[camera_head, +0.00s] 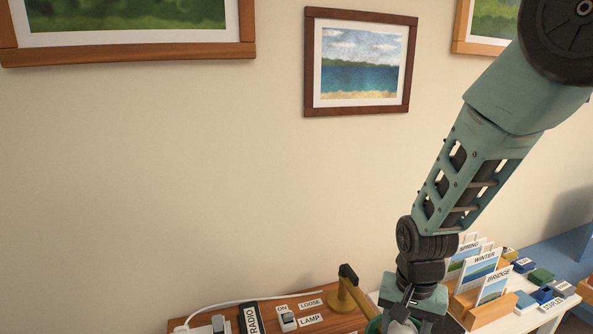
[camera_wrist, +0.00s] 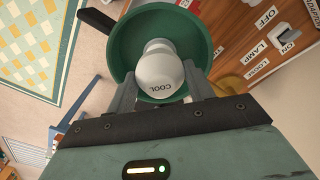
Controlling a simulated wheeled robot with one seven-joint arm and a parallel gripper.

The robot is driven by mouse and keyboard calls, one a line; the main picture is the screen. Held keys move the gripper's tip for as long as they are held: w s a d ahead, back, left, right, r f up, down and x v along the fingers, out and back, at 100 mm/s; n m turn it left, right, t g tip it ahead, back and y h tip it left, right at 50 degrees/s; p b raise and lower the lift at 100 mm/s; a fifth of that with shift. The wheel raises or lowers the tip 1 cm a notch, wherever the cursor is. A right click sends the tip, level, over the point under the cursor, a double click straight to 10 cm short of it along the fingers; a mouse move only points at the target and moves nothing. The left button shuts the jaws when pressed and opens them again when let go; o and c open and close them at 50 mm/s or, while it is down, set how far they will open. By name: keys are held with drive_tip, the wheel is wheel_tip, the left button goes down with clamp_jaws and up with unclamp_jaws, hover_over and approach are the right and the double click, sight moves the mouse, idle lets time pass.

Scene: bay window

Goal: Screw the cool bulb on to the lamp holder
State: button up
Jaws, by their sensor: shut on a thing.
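The cool bulb (camera_wrist: 162,75) is white and round with COOL printed on it. In the wrist view it sits inside the round green lamp shade (camera_wrist: 122,42), facing me. My gripper (camera_wrist: 160,82) is shut on the bulb, with one finger at each side of it. The lamp holder and the bulb's base are hidden behind the bulb, so I cannot tell whether the threads are engaged. In the head view, my gripper (camera_head: 402,318) is low at the bottom edge, beside the brass lamp arm (camera_head: 346,291), and the bulb is mostly cut off.
A wooden panel (camera_head: 235,318) carries a switch (camera_head: 288,320) near labels ON, LAMP and LOOSE, and a RADIO label (camera_head: 251,318). A wooden card rack (camera_head: 480,312) and several small coloured boxes stand at the right.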

drive_tip(key=shift+m+p, duration=0.85)
drive_tip(key=shift+m, duration=0.65)
drive_tip(key=o, duration=0.7)
wheel_tip(320, 180, up, 17)
drive_tip(key=shift+r+b, duration=0.2)
drive_tip(key=shift+b, duration=0.8)
